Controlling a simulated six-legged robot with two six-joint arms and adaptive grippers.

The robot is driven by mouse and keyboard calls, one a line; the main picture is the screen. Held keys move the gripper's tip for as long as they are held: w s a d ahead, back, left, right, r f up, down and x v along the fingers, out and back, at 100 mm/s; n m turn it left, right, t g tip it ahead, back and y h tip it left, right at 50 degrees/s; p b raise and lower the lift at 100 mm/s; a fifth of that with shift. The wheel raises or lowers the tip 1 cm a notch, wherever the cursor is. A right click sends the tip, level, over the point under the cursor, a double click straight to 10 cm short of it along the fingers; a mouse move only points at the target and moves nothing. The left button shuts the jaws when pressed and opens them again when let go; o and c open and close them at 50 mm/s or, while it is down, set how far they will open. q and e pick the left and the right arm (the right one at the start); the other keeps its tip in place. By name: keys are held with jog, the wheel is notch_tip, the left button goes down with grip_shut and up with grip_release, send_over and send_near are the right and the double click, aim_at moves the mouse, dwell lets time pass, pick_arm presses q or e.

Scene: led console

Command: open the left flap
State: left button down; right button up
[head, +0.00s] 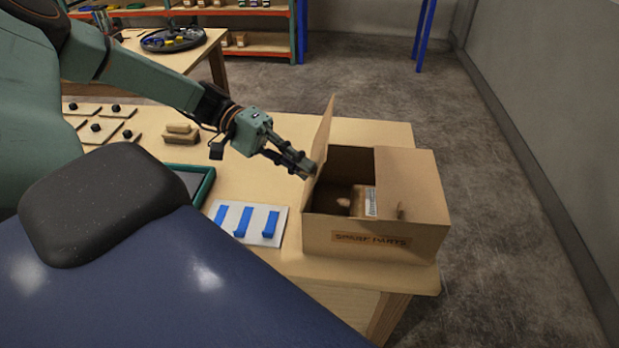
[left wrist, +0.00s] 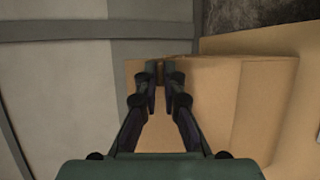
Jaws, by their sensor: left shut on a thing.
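The cardboard box (head: 320,236), marked SPARE PARTS, stands near the table's right end. Its left flap (head: 324,132) is raised, roughly upright with a slight tilt, and leaves the left part of the box open. The right flap (head: 408,180) lies flat over the right part, with a small tab (head: 401,211) at its edge. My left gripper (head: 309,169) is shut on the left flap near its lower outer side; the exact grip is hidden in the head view. In the left wrist view the fingertips (left wrist: 167,75) close on a small brown piece against cardboard (left wrist: 215,105). My right gripper is not in view.
Inside the box is a brown package (head: 362,201) with a white label. Left of the box lie a white panel (head: 266,231) with blue strips, a green-rimmed tray (head: 205,187) and wooden blocks (head: 181,136). The table behind the box is clear.

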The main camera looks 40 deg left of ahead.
pick_arm(q)
jog(key=s+a+f+m+t+h+b, duration=0.1)
jog(key=s+a+f+m+h+b, duration=0.1)
jog(key=a+h+b, duration=0.3)
jog(key=s+b, duration=0.1)
jog(key=b, duration=0.2)
jog(key=shift+s+a+f, duration=0.15)
jog(key=shift+s+f, duration=0.1)
jog(key=shift+f, duration=0.05)
dwell(0.5)
jog(key=c, duration=1.7)
grip_release()
jog(key=shift+o, duration=1.1)
